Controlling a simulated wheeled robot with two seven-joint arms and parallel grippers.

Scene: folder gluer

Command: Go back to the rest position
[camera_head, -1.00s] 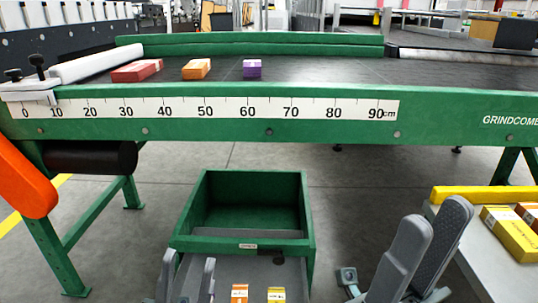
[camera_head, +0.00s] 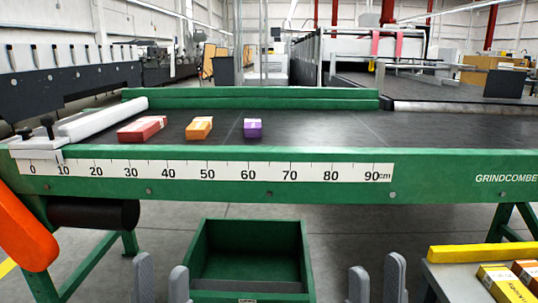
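My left gripper (camera_head: 161,279) shows at the bottom edge, its two grey fingers upright and apart with nothing between them. My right gripper (camera_head: 377,280) stands to its right at the bottom edge, also open and empty. The green bin (camera_head: 250,288) lies between the two grippers, apart from both. A red box (camera_head: 142,129), an orange box (camera_head: 199,128) and a purple box (camera_head: 253,128) lie in a row on the dark conveyor belt (camera_head: 330,130), well beyond both grippers.
The green conveyor frame with a centimetre ruler (camera_head: 210,170) crosses the view ahead. An orange guard (camera_head: 25,232) stands at the left. Grey floor shows beneath the conveyor.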

